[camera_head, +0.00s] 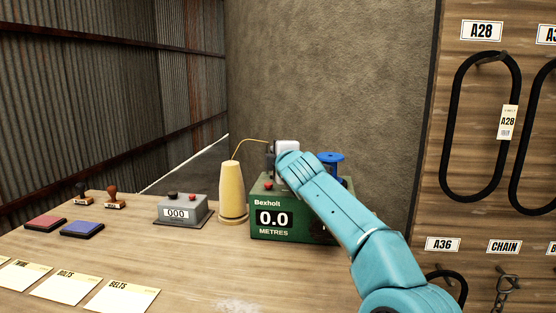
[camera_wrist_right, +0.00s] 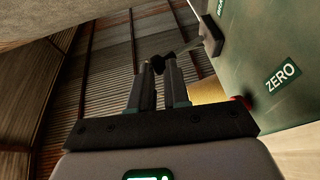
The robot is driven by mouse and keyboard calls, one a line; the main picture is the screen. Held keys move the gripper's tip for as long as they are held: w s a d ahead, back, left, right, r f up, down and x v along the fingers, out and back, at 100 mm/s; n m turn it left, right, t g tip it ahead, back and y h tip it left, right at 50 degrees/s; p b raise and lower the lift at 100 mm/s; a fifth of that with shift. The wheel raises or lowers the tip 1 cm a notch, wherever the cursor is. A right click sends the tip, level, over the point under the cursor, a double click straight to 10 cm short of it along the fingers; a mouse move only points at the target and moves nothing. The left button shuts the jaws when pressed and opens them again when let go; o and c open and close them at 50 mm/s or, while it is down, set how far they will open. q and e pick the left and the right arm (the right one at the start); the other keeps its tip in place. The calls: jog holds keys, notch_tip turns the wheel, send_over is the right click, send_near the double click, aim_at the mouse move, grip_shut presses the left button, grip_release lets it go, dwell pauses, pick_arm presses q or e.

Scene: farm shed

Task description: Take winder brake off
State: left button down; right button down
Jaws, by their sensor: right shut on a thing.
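The winder (camera_head: 262,226) is a green box on the bench, marked Bexholt, with a display reading 0.0 METRES. It also fills the upper right of the wrist view (camera_wrist_right: 262,45), with a ZERO label. A thin lever (camera_wrist_right: 188,47) comes out of a dark block on its side, by a partly cut-off label. My right gripper (camera_wrist_right: 159,66) is shut on the dark knob at the lever's end. In the head view my right gripper (camera_head: 270,160) is at the winder's upper left, and the arm hides part of the winder. My left gripper is not in view.
A yellow twine cone (camera_head: 233,192) stands left of the winder, its strand rising toward it. A blue spool (camera_head: 331,160) is behind my arm. A grey counter (camera_head: 182,209), stamps (camera_head: 115,198), ink pads (camera_head: 82,229) and cards (camera_head: 66,286) lie left. Belts (camera_head: 447,130) hang right.

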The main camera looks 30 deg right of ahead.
jog(key=shift+w+a+f, duration=0.1)
jog(key=shift+f, duration=0.45)
jog(key=c, duration=1)
grip_release()
jog(key=shift+w, duration=0.1)
jog(key=shift+c, duration=0.2)
jog(key=shift+w+f, duration=0.1)
jog(key=shift+r, duration=0.25)
jog(key=shift+s+b, duration=0.45)
jog(key=shift+s, duration=0.05)
jog(key=b+v, duration=0.3)
jog(key=v, duration=0.2)
jog(key=shift+s+a+f+b, duration=0.1)
jog(key=shift+s+f+b, duration=0.05)
jog(key=shift+s+b, duration=0.2)
jog(key=b+v, duration=0.2)
jog(key=v, duration=0.8)
jog(key=shift+r, duration=0.3)
jog(key=shift+w, duration=0.15)
